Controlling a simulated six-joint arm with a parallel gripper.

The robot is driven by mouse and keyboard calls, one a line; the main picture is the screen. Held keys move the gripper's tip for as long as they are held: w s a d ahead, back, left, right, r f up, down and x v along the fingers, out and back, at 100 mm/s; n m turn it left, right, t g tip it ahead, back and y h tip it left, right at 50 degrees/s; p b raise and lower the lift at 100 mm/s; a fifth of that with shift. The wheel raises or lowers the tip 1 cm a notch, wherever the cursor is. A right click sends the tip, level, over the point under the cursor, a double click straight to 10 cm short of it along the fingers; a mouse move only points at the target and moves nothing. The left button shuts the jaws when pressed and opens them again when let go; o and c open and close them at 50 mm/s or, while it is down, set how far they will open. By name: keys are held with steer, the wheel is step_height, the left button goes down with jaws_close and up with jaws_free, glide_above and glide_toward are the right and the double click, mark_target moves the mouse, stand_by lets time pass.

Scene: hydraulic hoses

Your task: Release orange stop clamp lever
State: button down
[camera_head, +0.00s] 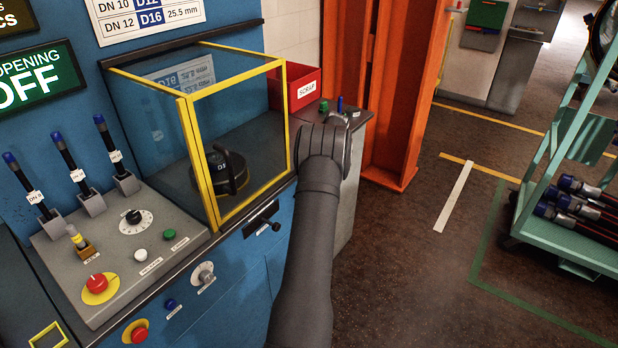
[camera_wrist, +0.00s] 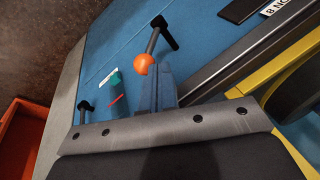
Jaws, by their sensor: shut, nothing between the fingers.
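The orange stop clamp lever shows in the wrist view as a dark rod with an orange ball knob (camera_wrist: 143,64) at its end, standing off a blue surface. Its far end meets a short black bar (camera_wrist: 164,33). My gripper (camera_wrist: 163,76) is shut and empty, its blue-grey fingers right beside the knob. I cannot tell whether they touch it. The lever cannot be made out there; my arm covers that area.
A yellow-framed clear guard (camera_head: 235,130) encloses a black tool (camera_head: 228,172) left of my arm. A red scrap bin (camera_head: 298,88) and an orange post (camera_head: 395,100) stand behind. In the wrist view, a teal cylinder (camera_wrist: 113,92) sits left of the knob.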

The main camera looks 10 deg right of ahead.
steer(key=shift+w+d+f, duration=1.55)
steer(key=shift+f, duration=0.05)
steer(key=shift+f, duration=0.1)
steer(key=v, duration=1.2)
steer(key=shift+d, duration=0.15)
